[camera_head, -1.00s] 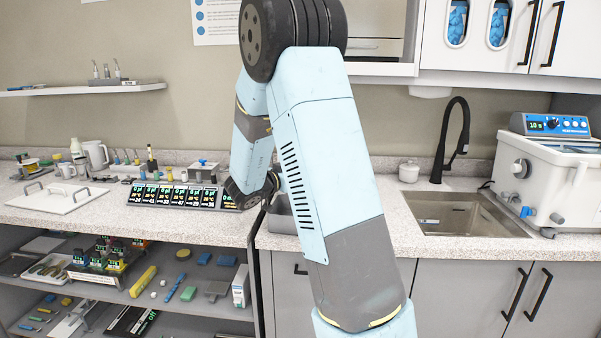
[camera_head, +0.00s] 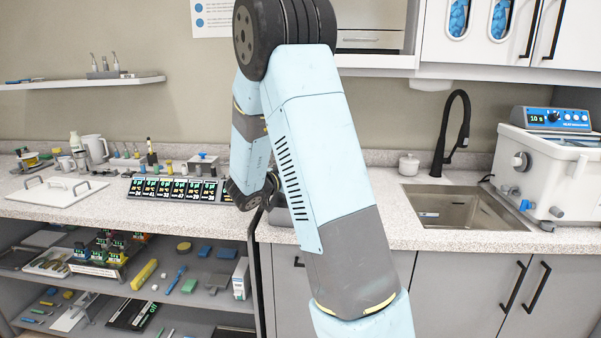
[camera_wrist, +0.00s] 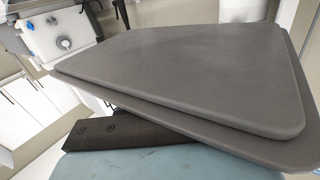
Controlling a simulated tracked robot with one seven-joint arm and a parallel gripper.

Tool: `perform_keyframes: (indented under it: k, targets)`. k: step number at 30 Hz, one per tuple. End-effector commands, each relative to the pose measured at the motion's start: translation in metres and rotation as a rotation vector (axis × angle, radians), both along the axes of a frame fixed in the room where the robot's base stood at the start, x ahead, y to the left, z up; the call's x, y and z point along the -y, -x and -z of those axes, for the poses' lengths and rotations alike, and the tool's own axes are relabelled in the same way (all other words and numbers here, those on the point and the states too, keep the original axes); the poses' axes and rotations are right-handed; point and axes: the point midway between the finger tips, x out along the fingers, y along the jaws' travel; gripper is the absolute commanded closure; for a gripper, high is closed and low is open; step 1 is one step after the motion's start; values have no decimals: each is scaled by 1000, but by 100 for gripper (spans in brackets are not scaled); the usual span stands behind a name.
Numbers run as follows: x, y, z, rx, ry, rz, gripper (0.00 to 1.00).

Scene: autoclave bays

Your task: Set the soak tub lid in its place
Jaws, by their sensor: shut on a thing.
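The soak tub lid (camera_wrist: 190,75) is a flat dark grey plate with rounded corners and a stepped rim. It fills much of the wrist view, tilted in the picture and close to the camera. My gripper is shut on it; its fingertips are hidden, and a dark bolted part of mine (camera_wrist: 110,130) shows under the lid. In the head view my arm hides the gripper and the lid. A grey bin-like shape (camera_head: 281,214) shows partly behind my arm on the counter; I cannot tell whether it is the soak tub.
A sink (camera_head: 462,208) with a black tap (camera_head: 455,130) and a white bath unit (camera_head: 545,170) stand on the right. A row of small displays (camera_head: 178,190), a white handled board (camera_head: 60,191) and mugs crowd the left counter. Open shelves below it hold several small things.

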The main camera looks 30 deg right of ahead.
Motion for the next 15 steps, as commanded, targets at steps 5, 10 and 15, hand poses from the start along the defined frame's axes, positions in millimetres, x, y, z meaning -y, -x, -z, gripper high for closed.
perform_keyframes:
  k: [5, 10, 15]
  targets:
    - [0, 0, 6, 0, 0, -1, 100]
    - [0, 0, 12, -1, 0, -1, 100]
    - [0, 0, 17, 0, 0, -1, 100]
